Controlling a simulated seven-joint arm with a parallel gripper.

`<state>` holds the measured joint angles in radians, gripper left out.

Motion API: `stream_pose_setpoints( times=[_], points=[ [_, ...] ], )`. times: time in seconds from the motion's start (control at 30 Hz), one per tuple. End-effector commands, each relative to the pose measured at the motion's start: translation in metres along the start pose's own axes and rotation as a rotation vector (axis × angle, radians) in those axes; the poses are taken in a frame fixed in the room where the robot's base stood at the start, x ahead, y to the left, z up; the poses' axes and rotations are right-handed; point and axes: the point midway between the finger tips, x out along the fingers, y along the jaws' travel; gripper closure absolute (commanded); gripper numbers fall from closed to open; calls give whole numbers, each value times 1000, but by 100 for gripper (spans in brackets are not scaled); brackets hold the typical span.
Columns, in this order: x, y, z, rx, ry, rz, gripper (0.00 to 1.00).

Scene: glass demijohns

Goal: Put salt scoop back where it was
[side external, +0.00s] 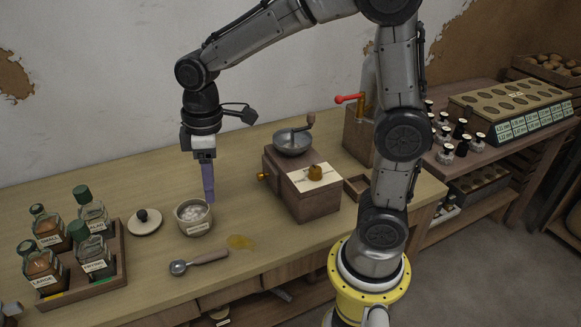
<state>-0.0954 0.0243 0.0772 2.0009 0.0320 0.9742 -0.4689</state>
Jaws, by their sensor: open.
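The salt scoop (199,262), with a metal bowl at its left end and a wooden handle, lies on the wooden worktop (130,293) near its front edge. A small labelled pot (194,227) of white grains, which looks like salt, stands uncovered behind the scoop. Its likely lid (145,222), pale with a dark knob, lies to the left. My gripper (208,197) points down just above and behind the pot's right rim, apart from the scoop. It is open and empty; its purple fingers overlap in this view, hiding the gap.
A wooden tray (108,277) of labelled, green-stoppered bottles stands at the left. A yellow spill (240,241) lies right of the pot. A wooden grinder (308,193) with a crank stands further right. The back left worktop is clear.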

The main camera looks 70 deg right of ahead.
Motion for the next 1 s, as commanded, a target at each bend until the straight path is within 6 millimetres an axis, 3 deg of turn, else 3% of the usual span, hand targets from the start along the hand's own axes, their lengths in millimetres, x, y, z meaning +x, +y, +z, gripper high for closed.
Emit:
stream_pose_setpoints(
  times=[0.03,0.2,0.5,0.7,1.0],
  points=[
    [-16,-4,16,49,42,23,45],
    [-48,-19,66,216,161,79,45],
    [-63,-46,139,462,356,139,45],
    [-60,-53,156,528,407,149,45],
    [-60,-54,157,533,410,149,45]
  ],
)
